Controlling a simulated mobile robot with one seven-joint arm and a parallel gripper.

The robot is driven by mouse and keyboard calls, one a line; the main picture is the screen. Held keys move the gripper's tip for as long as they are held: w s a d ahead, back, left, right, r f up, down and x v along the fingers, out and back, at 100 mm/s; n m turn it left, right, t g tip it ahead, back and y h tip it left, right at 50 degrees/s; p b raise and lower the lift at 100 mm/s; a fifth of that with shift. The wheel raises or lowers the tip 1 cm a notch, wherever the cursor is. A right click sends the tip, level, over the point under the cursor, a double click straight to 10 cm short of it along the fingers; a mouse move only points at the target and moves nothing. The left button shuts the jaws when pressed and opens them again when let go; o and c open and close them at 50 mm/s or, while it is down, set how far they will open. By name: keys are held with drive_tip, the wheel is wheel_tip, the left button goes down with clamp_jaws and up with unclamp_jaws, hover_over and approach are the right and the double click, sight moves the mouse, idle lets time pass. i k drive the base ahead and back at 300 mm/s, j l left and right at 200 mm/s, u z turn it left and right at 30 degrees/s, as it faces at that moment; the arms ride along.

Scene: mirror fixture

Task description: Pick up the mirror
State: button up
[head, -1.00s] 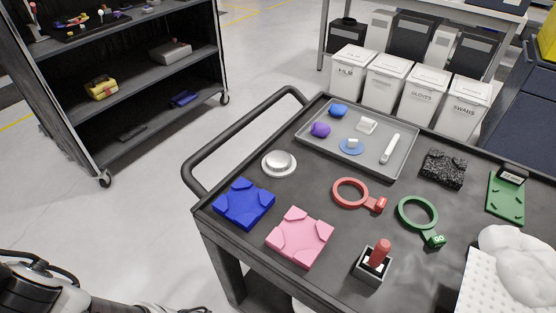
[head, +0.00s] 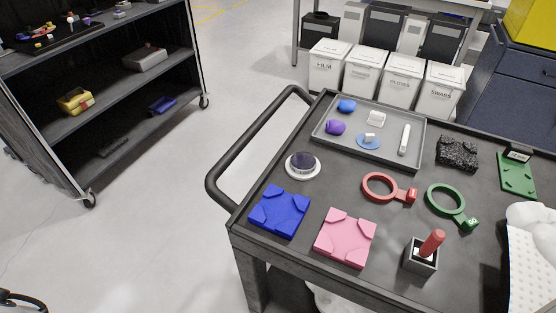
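A small round piece with a dark, glossy face and a pale rim (head: 302,166) lies on the black cart top (head: 330,193), near its left edge. It looks like the mirror. It lies flat, behind the blue block (head: 279,211) and in front of the grey tray's near left corner. Nothing touches it from above. My gripper is not in view. Only a small dark part, probably of my arm, shows at the bottom left corner.
A pink block (head: 345,238), red ring (head: 380,187), green ring (head: 445,200) and grey holder with a red piece (head: 421,258) share the cart. The grey tray (head: 418,157) holds small items. The cart's handle (head: 215,175) juts left. A dark shelf (head: 130,110) stands left, with clear floor between.

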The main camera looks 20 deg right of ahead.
sight(301, 162)
drive_tip(key=i+j, duration=0.1)
drive_tip(key=j, duration=0.3)
drive_tip(key=i+j, duration=0.15)
drive_tip(key=j, duration=0.25)
drive_tip(key=i+j, duration=0.1)
drive_tip(key=j, duration=0.35)
drive_tip(key=i+j, duration=0.15)
drive_tip(key=j, duration=0.25)
drive_tip(key=i+j, duration=0.1)
drive_tip(key=j, duration=0.3)
drive_tip(key=i+j+z, duration=0.15)
drive_tip(key=j, duration=0.3)
drive_tip(key=j+z, duration=0.2)
drive_tip(key=j, duration=0.2)
drive_tip(key=z, duration=1.35)
drive_tip(key=i+z, duration=0.4)
drive_tip(key=i, duration=0.6)
